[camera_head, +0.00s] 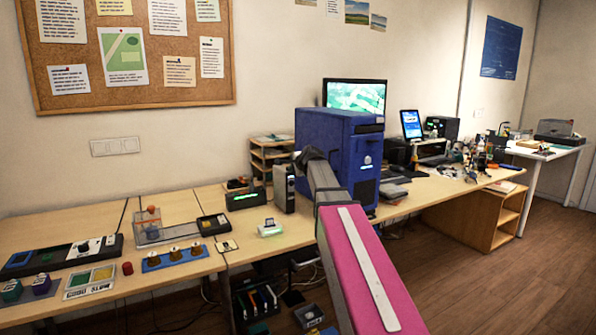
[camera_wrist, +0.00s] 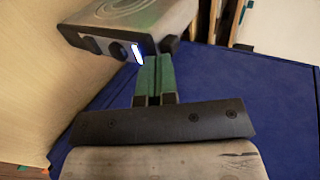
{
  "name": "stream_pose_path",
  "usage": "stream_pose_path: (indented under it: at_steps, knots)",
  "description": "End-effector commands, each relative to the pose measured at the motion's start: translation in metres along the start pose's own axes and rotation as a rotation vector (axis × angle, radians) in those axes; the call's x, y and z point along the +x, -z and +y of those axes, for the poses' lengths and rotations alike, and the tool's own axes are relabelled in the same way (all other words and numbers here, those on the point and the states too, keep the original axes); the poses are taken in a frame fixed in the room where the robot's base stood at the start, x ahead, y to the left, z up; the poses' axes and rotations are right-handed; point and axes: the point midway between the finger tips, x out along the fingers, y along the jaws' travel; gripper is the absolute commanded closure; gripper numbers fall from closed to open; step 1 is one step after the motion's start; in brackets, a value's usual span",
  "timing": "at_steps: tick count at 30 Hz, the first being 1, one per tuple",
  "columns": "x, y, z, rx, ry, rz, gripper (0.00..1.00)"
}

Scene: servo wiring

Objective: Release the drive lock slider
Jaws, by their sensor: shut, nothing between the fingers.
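In the head view the drive unit (camera_head: 284,188) stands upright just left of the blue computer tower. A small black piece (camera_wrist: 169,44) sits at the drive's edge by my fingertips; I cannot tell whether it is the lock slider. My gripper (camera_wrist: 154,62) has its green fingers together and empty, with the tips close to the drive's front corner. Contact is unclear. In the head view my arm hides the fingertips.
The blue computer tower (camera_head: 336,150) stands close to the right of the drive and limits room there. A wooden shelf rack (camera_head: 262,158) is behind.

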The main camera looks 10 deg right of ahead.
Motion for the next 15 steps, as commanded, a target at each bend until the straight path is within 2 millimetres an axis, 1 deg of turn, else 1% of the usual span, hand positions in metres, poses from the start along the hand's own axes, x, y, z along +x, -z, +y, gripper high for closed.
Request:
stream_pose_path:
  at_steps: [1, 4, 15]
  knots:
    - [0.0051, 0.0005, -0.0033, 0.0, 0.0, 0.0, 1.0]
    - [0.0089, 0.0, -0.0055, 0.0, 0.0, 0.0, 1.0]
    - [0.0099, -0.0005, -0.006, 0.001, 0.0, 0.0, 1.0]
